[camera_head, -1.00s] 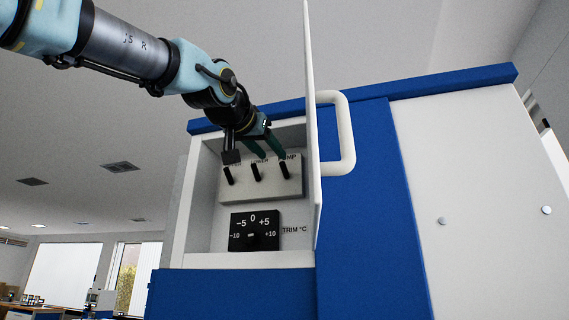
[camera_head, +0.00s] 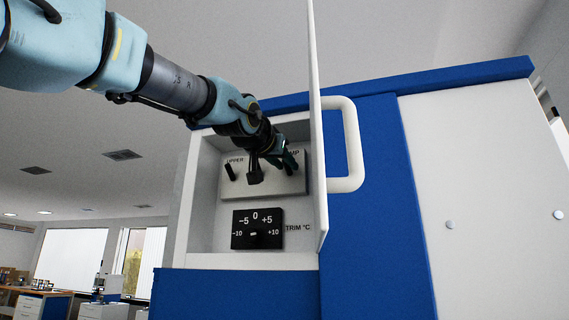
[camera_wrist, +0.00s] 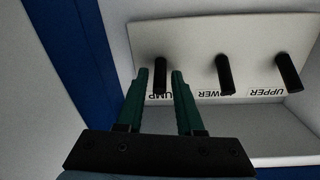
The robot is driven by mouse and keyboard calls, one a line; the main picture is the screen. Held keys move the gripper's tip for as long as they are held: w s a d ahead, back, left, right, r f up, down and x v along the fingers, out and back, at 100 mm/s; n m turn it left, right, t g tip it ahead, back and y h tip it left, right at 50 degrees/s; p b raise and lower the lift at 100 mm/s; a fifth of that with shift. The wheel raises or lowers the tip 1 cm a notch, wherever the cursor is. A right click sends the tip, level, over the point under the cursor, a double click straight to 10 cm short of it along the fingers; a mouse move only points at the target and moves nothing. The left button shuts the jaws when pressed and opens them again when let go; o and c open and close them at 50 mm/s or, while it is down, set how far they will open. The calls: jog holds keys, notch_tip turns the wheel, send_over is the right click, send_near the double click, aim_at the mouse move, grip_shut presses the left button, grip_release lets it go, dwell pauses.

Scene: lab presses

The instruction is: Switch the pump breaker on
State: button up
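The breaker panel (camera_head: 240,187) is a pale plate with a row of black levers inside an open cabinet. In the wrist view, seen upside down, the pump lever (camera_wrist: 160,76) stands at the left above its PUMP label. My gripper (camera_wrist: 160,74) has its green fingertips on either side of that lever, with a small gap to each side. In the head view my gripper (camera_head: 290,162) is at the panel's right end and mostly covers the pump lever. The lower lever (camera_wrist: 225,74) and upper lever (camera_wrist: 288,72) stand apart from the fingers.
The open white cabinet door (camera_head: 317,130) with its handle (camera_head: 355,145) stands just right of my gripper. A black trim dial (camera_head: 257,230) sits below the panel. The blue cabinet edge (camera_wrist: 75,50) lies left of the fingers in the wrist view.

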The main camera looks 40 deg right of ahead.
grip_shut()
jog(key=shift+r+y+p, duration=0.4)
jog(key=shift+r+p, duration=0.05)
jog(key=shift+p, duration=0.4)
jog(key=shift+w+d+r+g+y+p, duration=0.15)
jog(key=shift+g+y+p, duration=0.15)
jog(key=shift+g+y, duration=0.25)
jog(key=shift+o, duration=1.4)
grip_release()
